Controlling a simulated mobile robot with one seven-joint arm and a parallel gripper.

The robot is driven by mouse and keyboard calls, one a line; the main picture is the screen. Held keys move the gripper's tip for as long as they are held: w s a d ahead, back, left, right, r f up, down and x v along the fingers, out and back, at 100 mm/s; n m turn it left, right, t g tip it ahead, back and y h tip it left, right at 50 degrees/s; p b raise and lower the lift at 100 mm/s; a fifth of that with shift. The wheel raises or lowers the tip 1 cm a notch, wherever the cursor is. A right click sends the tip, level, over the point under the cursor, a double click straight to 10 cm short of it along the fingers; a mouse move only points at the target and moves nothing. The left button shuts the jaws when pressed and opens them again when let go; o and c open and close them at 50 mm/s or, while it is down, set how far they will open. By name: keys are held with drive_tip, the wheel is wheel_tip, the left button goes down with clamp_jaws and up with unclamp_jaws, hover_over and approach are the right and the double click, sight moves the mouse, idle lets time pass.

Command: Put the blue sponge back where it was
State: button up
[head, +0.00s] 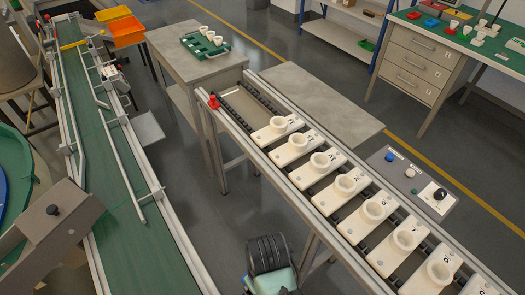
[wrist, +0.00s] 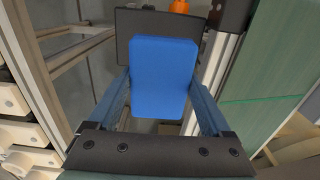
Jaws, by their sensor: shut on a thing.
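The blue sponge (wrist: 165,75) is a rounded rectangular block in the middle of the wrist view. My gripper (wrist: 163,92) is shut on it, with one grey-blue finger along each side. The sponge's broad face is towards the wrist camera, and it hides part of a dark grey flat plate (wrist: 128,38) behind it. I cannot tell whether the sponge touches that plate. In the head view, part of my arm shows at the bottom edge, and I cannot make out the sponge there.
A green conveyor belt (head: 118,200) runs along the left. A roller line with several white socket carriers (head: 340,187) runs along the right. A side table (head: 180,45) bears a green tray (head: 190,42) with white cups. A drawer bench (head: 420,48) stands back right. Floor shows between the lines.

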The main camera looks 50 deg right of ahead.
drive_tip(key=f, duration=0.2)
drive_tip(key=s+f, duration=0.1)
drive_tip(key=f, duration=0.1)
drive_tip(key=d+f+b, duration=0.1)
drive_tip(key=f, duration=0.2)
drive_tip(key=shift+s, duration=0.3)
drive_tip(key=shift+f+b, duration=0.35)
drive_tip(key=shift+f, duration=1.9)
drive_tip(key=shift+f, duration=0.1)
drive_tip(key=o, duration=1.1)
wheel_tip(320, 180, up, 12)
drive_tip(key=shift+r+p, duration=0.15)
drive_tip(key=shift+p, duration=0.8)
